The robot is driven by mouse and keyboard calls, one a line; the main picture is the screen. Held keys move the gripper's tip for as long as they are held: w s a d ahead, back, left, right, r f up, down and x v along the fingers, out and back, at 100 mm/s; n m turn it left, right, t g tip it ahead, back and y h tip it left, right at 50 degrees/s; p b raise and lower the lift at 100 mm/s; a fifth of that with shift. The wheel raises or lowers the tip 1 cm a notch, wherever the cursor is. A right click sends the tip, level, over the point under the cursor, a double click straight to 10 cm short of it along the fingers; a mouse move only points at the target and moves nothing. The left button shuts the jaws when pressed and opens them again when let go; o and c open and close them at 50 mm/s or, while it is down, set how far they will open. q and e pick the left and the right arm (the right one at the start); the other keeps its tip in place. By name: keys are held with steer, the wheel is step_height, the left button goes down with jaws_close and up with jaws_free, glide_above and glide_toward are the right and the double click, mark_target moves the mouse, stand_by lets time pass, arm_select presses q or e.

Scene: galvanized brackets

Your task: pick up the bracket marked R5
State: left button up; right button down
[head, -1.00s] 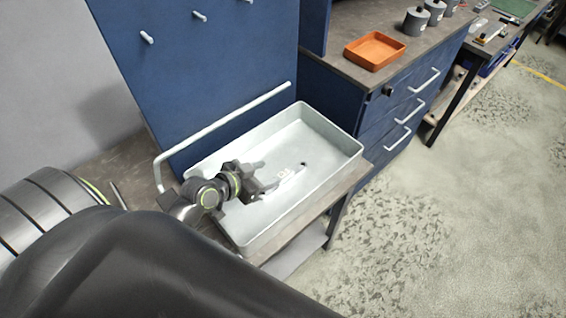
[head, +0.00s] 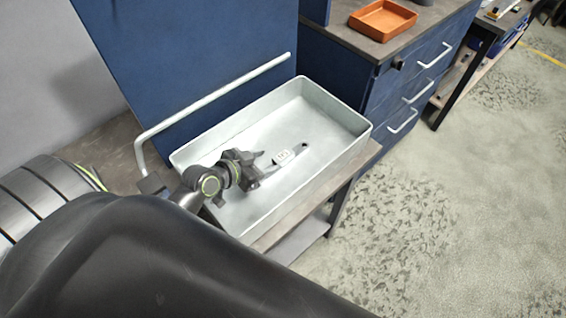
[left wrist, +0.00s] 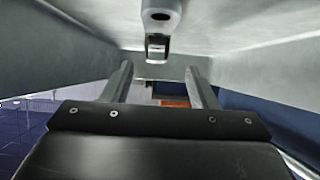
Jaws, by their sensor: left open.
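A grey bracket (head: 299,150) lies flat inside a pale grey tray (head: 345,150). It has a white label with a dark marking too small to read surely, and a dark hole at its far right end. My left gripper (head: 264,165) is low in the tray, open, at the near left end of the bracket. In the left wrist view my two fingers (left wrist: 159,83) stand apart with nothing seen gripped; the bracket (left wrist: 158,28) shows beyond their tips at the top, its marking not visible there. My right gripper is not in view.
The tray walls (head: 215,146) rise around the gripper. The tray stands on a bench beside a blue panel with a pale rail (head: 215,102). A blue drawer cabinet (head: 345,75) with an orange tray (head: 382,20) on top is at the back right. Open floor lies right.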

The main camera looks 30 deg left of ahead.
mark_target(281, 157)
arm_select(q)
steer(key=shift+x, duration=0.75)
steer(key=shift+w+d+f+p, duration=0.15)
steer(key=shift+w+d+p, duration=0.2)
steer(key=shift+w+p, duration=0.3)
steer(key=p+x, duration=0.1)
steer(key=x, duration=0.2)
steer(key=shift+d, duration=0.1)
steer(key=shift+w+d+f, duration=0.15)
steer(key=shift+w+f, duration=0.1)
steer(key=shift+w, duration=0.25)
steer(key=shift+s, duration=0.1)
steer(key=shift+c, duration=1.2)
jaws_close()
